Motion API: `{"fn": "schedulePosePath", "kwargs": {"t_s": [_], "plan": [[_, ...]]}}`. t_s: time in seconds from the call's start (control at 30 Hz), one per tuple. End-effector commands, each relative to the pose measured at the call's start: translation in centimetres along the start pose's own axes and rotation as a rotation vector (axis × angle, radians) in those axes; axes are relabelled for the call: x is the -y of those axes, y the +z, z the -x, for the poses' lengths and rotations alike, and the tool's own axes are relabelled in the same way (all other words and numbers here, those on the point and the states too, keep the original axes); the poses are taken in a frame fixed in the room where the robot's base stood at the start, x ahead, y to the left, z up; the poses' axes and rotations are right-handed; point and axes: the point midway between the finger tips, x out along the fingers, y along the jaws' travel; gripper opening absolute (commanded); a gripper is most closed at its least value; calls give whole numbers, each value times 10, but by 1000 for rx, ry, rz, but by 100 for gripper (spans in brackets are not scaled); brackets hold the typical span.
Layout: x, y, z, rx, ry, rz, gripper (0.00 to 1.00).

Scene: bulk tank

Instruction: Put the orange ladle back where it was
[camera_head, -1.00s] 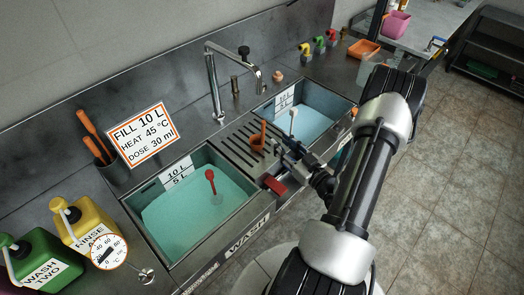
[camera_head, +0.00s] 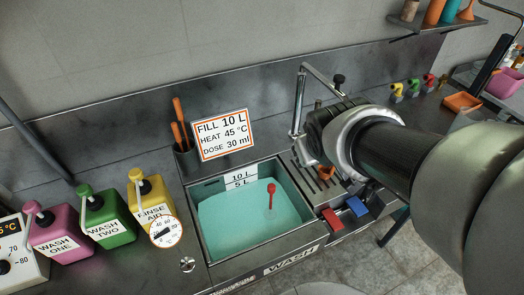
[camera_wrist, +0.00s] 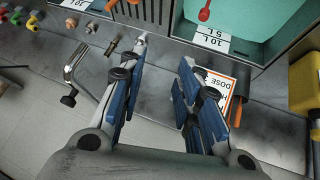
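The handles also show in the wrist view (camera_wrist: 236,111). My gripper (camera_wrist: 163,50) is open, with nothing between its fingers, above the counter behind the sinks.
The wash sink (camera_head: 244,230) holds turquoise water and a red-topped stick (camera_head: 271,194). A chrome faucet (camera_head: 299,105) rises behind the drainboard. Pink, green and yellow jugs (camera_head: 148,199) stand at left.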

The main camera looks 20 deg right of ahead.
Motion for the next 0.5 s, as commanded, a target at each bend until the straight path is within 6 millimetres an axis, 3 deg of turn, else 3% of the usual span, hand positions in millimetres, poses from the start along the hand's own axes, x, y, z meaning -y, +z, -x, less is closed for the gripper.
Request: {"fn": "schedulePosePath", "kwargs": {"t_s": [0.03,0.2,0.33,0.5], "plan": [[21,10,26,16,-38,-9,31],[72,60,83,123,-169,-37,31],[91,85,107,175,-232,-36,31],[97,95,114,197,-253,-36,31]]}}
